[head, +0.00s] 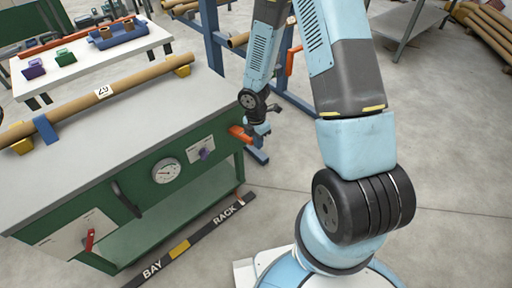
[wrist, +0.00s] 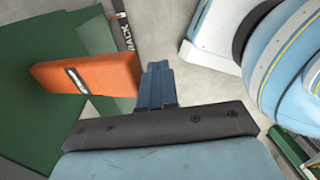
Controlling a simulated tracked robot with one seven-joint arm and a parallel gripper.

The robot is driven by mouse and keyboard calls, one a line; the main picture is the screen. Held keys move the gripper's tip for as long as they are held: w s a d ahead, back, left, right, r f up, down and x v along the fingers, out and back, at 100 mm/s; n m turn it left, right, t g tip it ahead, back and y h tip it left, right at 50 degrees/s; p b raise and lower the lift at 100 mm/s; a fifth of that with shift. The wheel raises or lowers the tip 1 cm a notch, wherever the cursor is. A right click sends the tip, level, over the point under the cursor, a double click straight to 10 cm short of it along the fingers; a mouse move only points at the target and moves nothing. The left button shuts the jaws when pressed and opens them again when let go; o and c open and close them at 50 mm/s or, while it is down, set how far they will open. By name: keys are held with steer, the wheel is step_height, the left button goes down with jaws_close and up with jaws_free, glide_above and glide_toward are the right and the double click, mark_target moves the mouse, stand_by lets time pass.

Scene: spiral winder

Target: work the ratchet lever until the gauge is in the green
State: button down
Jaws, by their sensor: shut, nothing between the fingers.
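An orange bar (head: 240,133), which looks like the lever, sticks out at the right end of the green bench. In the wrist view the orange bar (wrist: 85,75) reaches from the left to close beside my blue fingers (wrist: 157,85). My gripper (head: 262,129) is shut and empty at the bar's end; I cannot tell whether they touch. The round white gauge (head: 166,171) is on the bench's green front. Its needle and any green band are too small to read.
A long brown tube (head: 85,105) lies on the bench top. A blue rack frame (head: 213,40) stands behind. The floor at right is open.

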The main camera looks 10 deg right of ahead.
steer(key=shift+s+d+r, duration=0.15)
steer(key=shift+s+r, duration=0.1)
steer(key=shift+r, duration=0.7)
steer(key=shift+s+d+r, duration=0.15)
steer(key=shift+s+r, duration=0.1)
steer(key=shift+r, duration=0.65)
steer(key=shift+s+d+r, duration=0.15)
steer(key=shift+s+r, duration=0.1)
steer(key=shift+r, duration=0.7)
steer(key=d+r+m+t+h, duration=0.15)
steer(key=r+m, duration=0.25)
steer(key=r, duration=0.4)
steer(key=s+d+r+m+t, duration=0.1)
steer(key=d+r+m, duration=0.25)
steer(key=r, duration=0.45)
steer(key=d+r+m+t, duration=0.1)
steer(key=d+r+m, duration=0.1)
steer(key=r+m, duration=0.35)
steer(key=s+r+m+t+y, duration=0.2)
steer(key=s+r+m, duration=0.8)
steer(key=s+r, duration=0.5)
steer(key=shift+s+d+r+m+t, duration=0.35)
steer(key=shift+r+t, duration=0.2)
steer(key=shift+r, duration=1.6)
steer(key=shift+s+a, duration=0.1)
